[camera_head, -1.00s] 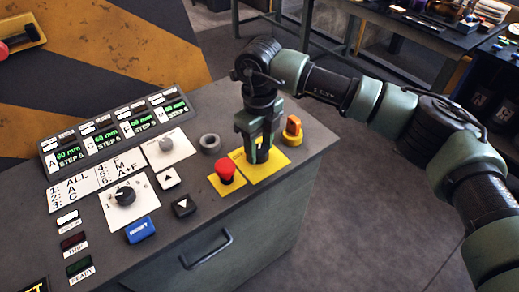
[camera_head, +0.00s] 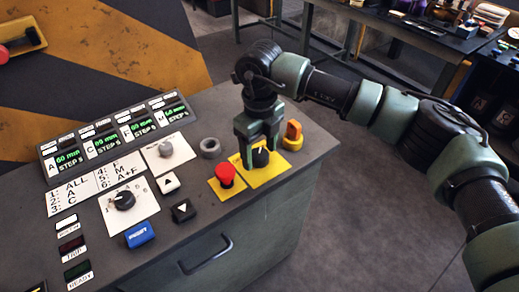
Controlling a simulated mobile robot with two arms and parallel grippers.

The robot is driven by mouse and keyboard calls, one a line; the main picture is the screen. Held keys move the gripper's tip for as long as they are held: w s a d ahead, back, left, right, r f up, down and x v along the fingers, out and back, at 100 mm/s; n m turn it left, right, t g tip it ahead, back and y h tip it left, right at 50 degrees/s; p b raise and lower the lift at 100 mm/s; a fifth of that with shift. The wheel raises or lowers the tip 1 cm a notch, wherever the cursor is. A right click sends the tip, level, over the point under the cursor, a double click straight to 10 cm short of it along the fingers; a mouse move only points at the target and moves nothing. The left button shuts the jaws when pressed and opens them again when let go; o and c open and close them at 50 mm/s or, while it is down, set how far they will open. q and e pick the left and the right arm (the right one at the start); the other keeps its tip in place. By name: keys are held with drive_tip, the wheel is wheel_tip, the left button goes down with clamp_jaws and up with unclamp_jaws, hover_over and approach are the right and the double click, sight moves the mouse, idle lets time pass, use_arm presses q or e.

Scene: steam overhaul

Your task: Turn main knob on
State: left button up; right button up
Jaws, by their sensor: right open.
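A black knob (camera_head: 261,158) sits on a yellow plate (camera_head: 262,177) near the right end of the control panel. My right gripper (camera_head: 259,153) points down over this knob, with its fingers open on either side of it. Whether a finger touches the knob cannot be told. An orange knob (camera_head: 293,135) stands just right of the gripper. No readable label shows which of these is the main knob; the plate's marking is partly hidden by the gripper. My left gripper is not in view.
A red mushroom button (camera_head: 226,174) on its own yellow plate stands close left of the gripper. A grey ring (camera_head: 210,147), two dials, arrow buttons and a blue button (camera_head: 139,235) lie further left. Lit displays line the back. The cabinet edge is close on the right.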

sight(260, 154)
wheel_tip(260, 154, up, 8)
drive_tip(key=shift+f+b, duration=0.1)
drive_tip(key=shift+b, duration=0.55)
